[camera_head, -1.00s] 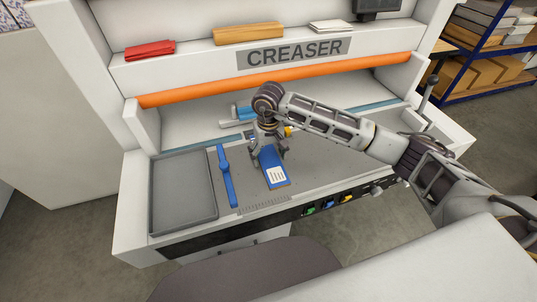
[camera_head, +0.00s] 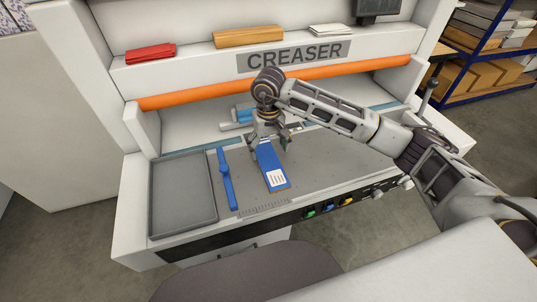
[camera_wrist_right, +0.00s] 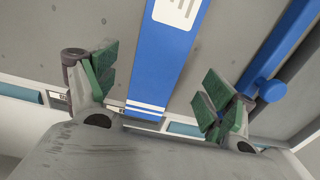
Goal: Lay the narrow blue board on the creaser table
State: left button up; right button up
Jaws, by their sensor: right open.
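The narrow blue board (camera_head: 272,170) lies on the grey creaser table (camera_head: 325,165), with a white printed label at its near end. My right gripper (camera_head: 268,143) is over the far end of the board, which it partly hides. In the right wrist view the board (camera_wrist_right: 168,55) lies between the spread green finger pads of the gripper (camera_wrist_right: 160,95), with a gap on both sides. The gripper is open and holds nothing. My left gripper is not in view.
A blue bar with a knob (camera_head: 227,180) lies left of the board. An empty grey tray (camera_head: 183,236) is at the table's left. An orange roller (camera_head: 200,94) spans the machine behind. Blue and white rolls (camera_head: 238,118) lie behind the gripper. The table right of the board is clear.

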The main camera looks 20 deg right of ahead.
aim_at(268, 160)
notch_tip(268, 160, up, 7)
jog(key=shift+r+b, duration=0.15)
jog(key=shift+b, duration=0.15)
